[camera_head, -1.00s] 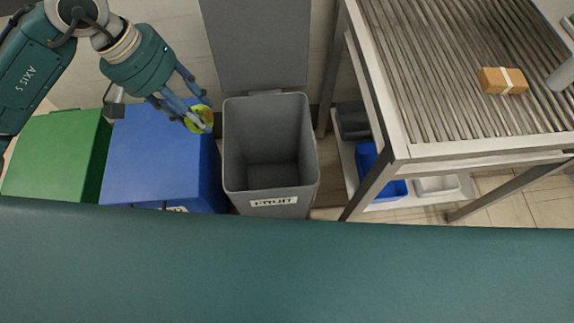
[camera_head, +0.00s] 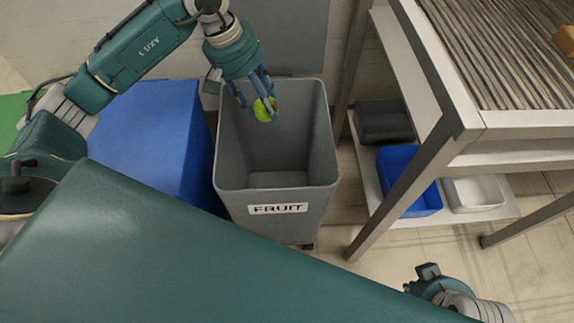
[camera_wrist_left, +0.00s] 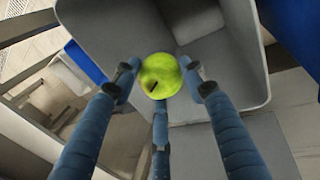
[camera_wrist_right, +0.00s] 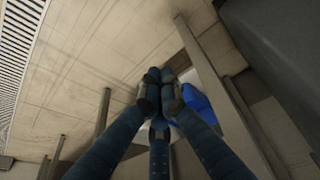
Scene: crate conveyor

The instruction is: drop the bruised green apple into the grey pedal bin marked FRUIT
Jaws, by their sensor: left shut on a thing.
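The green apple (camera_head: 265,109) is held in my left gripper (camera_head: 257,100), over the back part of the open mouth of the grey bin (camera_head: 276,203). The bin carries a FRUIT label and its lid stands up behind it. In the left wrist view the apple (camera_wrist_left: 160,76) sits between the fingertips, with a dark mark on its skin, and the bin's inside (camera_wrist_left: 220,65) lies beyond it. My right gripper shows in the right wrist view (camera_wrist_right: 160,85) with its fingertips close together and nothing seen between them; the head view shows only part of that arm at the lower right.
A blue bin (camera_head: 150,135) stands to the left of the grey bin, and a green one (camera_head: 12,115) is at the left edge. A roller conveyor (camera_head: 500,50) stands to the right. On its lower shelf are grey, blue (camera_head: 410,180) and white (camera_head: 474,193) trays.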

